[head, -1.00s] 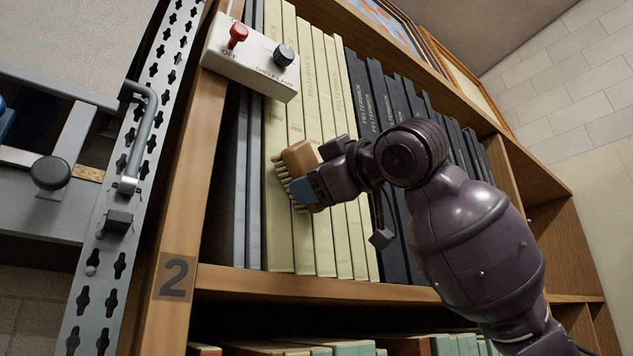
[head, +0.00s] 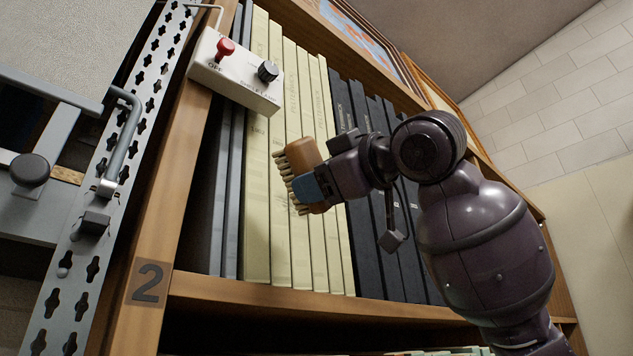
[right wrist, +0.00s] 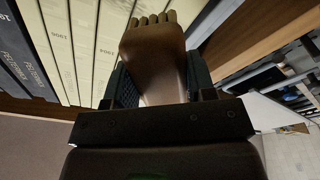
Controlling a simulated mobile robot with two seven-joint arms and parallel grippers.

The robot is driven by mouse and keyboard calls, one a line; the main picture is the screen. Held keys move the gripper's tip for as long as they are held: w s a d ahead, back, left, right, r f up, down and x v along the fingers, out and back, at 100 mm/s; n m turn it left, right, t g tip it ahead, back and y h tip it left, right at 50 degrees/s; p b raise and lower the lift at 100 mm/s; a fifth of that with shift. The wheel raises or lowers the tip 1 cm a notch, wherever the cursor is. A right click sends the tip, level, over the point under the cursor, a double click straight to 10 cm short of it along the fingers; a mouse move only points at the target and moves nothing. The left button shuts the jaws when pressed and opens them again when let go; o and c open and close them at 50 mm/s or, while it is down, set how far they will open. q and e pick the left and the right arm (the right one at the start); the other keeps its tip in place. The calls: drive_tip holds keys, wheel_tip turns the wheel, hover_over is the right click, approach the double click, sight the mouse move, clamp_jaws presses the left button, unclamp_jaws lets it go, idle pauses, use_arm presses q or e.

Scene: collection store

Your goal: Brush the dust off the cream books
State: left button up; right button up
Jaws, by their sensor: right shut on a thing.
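The cream books (head: 257,160) stand upright in a row on the shelf, between dark books on both sides. They show in the right wrist view (right wrist: 88,40) too, with year numbers on their spines. My right gripper (head: 318,186) is shut on a wooden brush (head: 304,157) with pale bristles. The bristles point left toward the cream spines, near mid-height. I cannot tell whether they touch. In the right wrist view the brush (right wrist: 155,55) sits between the fingers, bristles away from the palm. My left gripper is not in view.
A white switch box (head: 232,75) with a red knob and a black knob is fixed at the upper left, in front of the books' tops. The shelf post marked 2 (head: 150,283) and a perforated metal upright (head: 75,240) stand left. Framed pictures lie above.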

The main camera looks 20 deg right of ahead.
drive_tip(key=shift+s, duration=0.1)
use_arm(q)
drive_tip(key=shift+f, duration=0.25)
use_arm(e)
drive_tip(key=v, duration=0.3)
drive_tip(key=shift+a+r, duration=0.15)
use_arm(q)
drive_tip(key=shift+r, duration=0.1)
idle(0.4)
